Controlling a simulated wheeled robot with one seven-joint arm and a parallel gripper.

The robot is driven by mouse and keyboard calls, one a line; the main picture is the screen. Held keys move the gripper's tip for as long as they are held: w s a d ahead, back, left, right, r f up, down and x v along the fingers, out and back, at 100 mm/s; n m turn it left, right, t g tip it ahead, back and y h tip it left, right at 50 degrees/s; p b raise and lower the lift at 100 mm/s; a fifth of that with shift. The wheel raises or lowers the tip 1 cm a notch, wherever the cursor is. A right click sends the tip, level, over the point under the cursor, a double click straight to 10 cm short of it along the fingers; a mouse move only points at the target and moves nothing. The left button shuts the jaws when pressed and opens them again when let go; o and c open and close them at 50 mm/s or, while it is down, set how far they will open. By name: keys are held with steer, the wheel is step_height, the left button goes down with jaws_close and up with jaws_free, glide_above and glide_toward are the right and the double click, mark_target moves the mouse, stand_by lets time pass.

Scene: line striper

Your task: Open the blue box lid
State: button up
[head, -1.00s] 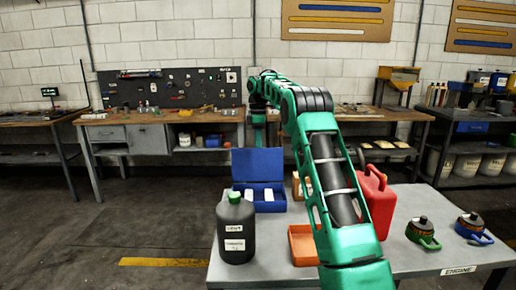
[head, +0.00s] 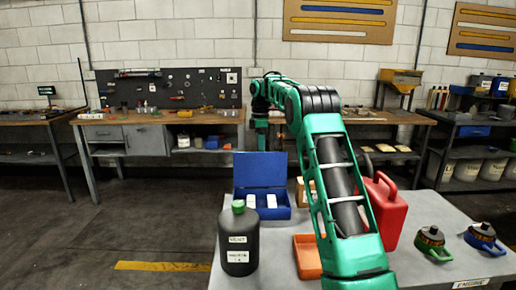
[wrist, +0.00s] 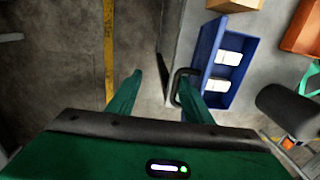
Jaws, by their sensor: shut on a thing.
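The blue box (head: 263,213) stands on the grey table with its lid (head: 260,169) raised upright at its far side. Two white items (wrist: 228,60) lie inside the box. In the wrist view the box (wrist: 236,42) is right of my gripper (wrist: 163,80). A black handle (wrist: 178,88) shows beside the right green finger, by the lid side of the box. My fingers are shut on this handle, though the exact contact is hard to see.
A dark jug with a green cap (head: 238,243) stands left in front of the box. An orange tray (head: 306,258), a cardboard box (wrist: 234,4) and a red can (head: 387,212) are to the right.

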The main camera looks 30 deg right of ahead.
steer(key=r, duration=0.6)
steer(key=w+r, duration=0.1)
steer(key=r, duration=0.2)
steer(key=shift+w+d+r, duration=0.1)
steer(key=shift+d+r, duration=0.15)
steer(key=shift+c, duration=0.3)
steer(key=shift+r, duration=0.5)
steer(key=shift+a, duration=0.1)
step_height(320, 180, up, 3)
steer(key=m, duration=0.4)
glide_above(260, 166)
steer(key=s+a+f+m, duration=0.2)
steer(key=s+m, duration=0.3)
steer(key=s, duration=0.8)
steer(key=s+a+f+m, duration=0.1)
steer(key=s+f+m, duration=0.2)
steer(key=s+f, duration=0.3)
steer(key=s+a+f+m, duration=0.1)
steer(key=s+f+m, duration=0.2)
steer(key=s, duration=1.3)
steer(key=s+a+f+m, duration=0.2)
steer(key=s+f+m, duration=0.1)
steer(key=s+f, duration=0.5)
steer(key=s, duration=0.3)
steer(key=shift+f+m+t, duration=0.3)
steer(key=shift+f+t, duration=0.1)
